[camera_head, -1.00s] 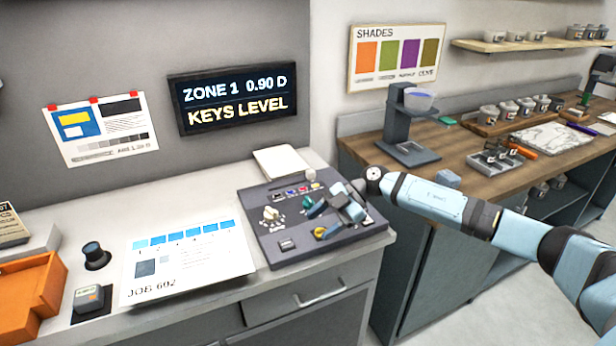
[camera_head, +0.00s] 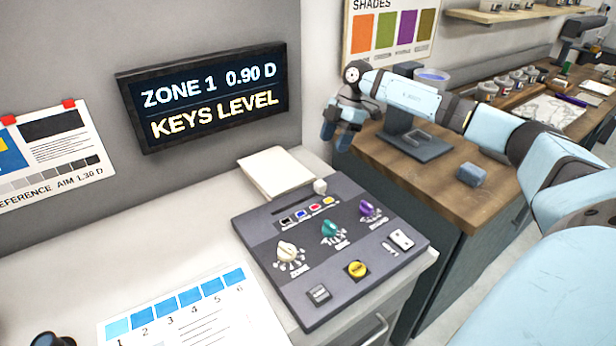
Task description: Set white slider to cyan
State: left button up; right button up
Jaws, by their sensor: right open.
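The white slider (camera_head: 320,186) is a small white block at the right end of a dark slot (camera_head: 290,203) on the grey control panel (camera_head: 262,240). Below the slot is a row of colour marks: black (camera_head: 285,222), blue or cyan (camera_head: 300,215), red or magenta (camera_head: 315,208) and yellow (camera_head: 329,201). The slider stands nearest the yellow end. My right gripper (camera_head: 342,138) is open and empty, above and behind the panel's far right corner, apart from the slider. My left gripper is not in view.
The panel also carries a white knob (camera_head: 288,251), a teal knob (camera_head: 331,231), a purple knob (camera_head: 368,209), a yellow button (camera_head: 357,269) and a white switch (camera_head: 401,239). A pale pad (camera_head: 282,172) lies behind it. A wall display (camera_head: 205,95) reads "KEYS LEVEL".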

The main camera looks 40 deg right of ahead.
aim_at(319, 183)
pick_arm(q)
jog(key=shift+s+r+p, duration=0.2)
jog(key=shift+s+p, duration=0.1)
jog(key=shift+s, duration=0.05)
pick_arm(e)
jog(key=x, duration=1.3)
jog(key=shift+s+a+f, duration=0.1)
jog(key=shift+a+f, duration=0.05)
jog(key=shift+f, duration=0.05)
